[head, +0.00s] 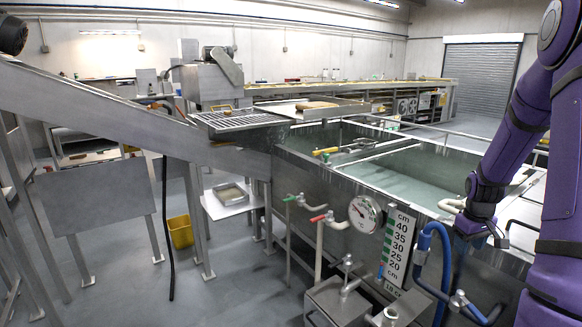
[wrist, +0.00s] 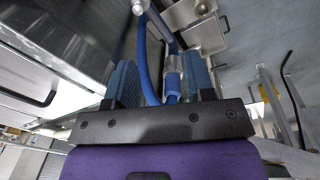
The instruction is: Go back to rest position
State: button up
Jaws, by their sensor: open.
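My gripper (head: 470,240) is at the end of my purple arm, at the right of the head view. It is beside the near wall of the cooling tank (head: 330,180), close to a blue hose (head: 446,262). In the wrist view the two blue finger pads of my gripper (wrist: 162,72) stand apart. The blue hose (wrist: 150,62) and its metal fitting (wrist: 173,72) show between them. I cannot tell whether either pad touches the hose. The fingertips are hard to make out in the head view.
A dial gauge (head: 364,213), a centimetre scale (head: 397,246) and red- and green-handled taps (head: 322,218) are on or near the tank's front. A metal sink (head: 335,302) stands below. A yellow bin (head: 181,231) is on the floor, which is open at lower left.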

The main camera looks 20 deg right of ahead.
jog(key=s+a+r+t+h, duration=0.1)
jog(key=s+a+r+t, duration=0.15)
jog(key=a+r, duration=1.65)
jog(key=s+a+r+t+y, duration=0.1)
jog(key=s+a+r, duration=0.3)
jog(key=s+a, duration=0.3)
jog(key=s+a+r+n+t, duration=0.1)
jog(key=s+a+r, duration=0.2)
jog(key=s+a, duration=0.4)
jog(key=shift+s+a+r+y, duration=0.35)
jog(key=shift+s+y, duration=0.05)
jog(key=shift+s, duration=0.6)
